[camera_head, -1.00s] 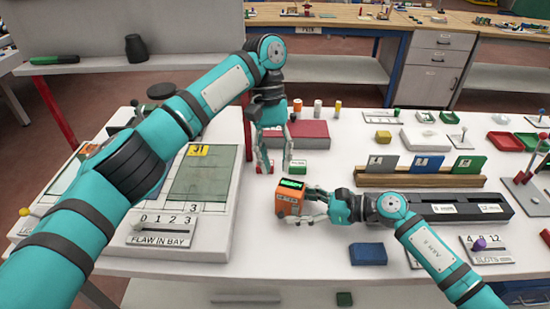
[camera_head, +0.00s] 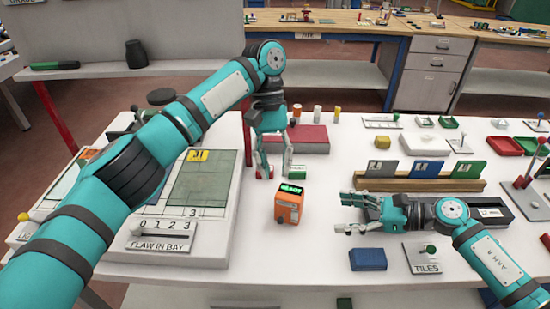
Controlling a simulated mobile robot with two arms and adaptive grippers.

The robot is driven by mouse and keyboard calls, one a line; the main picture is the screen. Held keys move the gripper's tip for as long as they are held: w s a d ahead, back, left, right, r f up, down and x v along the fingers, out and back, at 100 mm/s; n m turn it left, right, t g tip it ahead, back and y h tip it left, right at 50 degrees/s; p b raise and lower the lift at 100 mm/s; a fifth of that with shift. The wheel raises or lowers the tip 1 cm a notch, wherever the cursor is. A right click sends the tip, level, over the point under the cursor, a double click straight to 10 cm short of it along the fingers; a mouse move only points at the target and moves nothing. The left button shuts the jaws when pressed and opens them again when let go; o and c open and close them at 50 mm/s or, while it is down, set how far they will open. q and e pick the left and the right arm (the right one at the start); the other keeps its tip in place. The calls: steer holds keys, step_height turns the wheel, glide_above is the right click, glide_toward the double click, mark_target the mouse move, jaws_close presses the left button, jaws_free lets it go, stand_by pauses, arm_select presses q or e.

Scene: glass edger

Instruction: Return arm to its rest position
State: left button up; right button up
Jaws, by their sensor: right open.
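My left gripper (camera_head: 271,165) points down over the table beside the glass board, its two fingers apart with nothing seen between them. Its tips are near a small red block and a small green block (camera_head: 297,172). My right gripper (camera_head: 345,213) is open and empty, its fingers pointing left above the table. The orange meter (camera_head: 288,208) with a lit green display stands upright on the table, left of the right gripper and apart from it.
A blue block (camera_head: 368,258) and the TILES lever plate (camera_head: 423,259) lie in front of my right gripper. Behind it, a wooden rack (camera_head: 420,184) holds several cards. The flaw board (camera_head: 160,232) is at left. Table between meter and blue block is clear.

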steer(key=shift+d+r, duration=0.15)
steer(key=shift+d, duration=0.05)
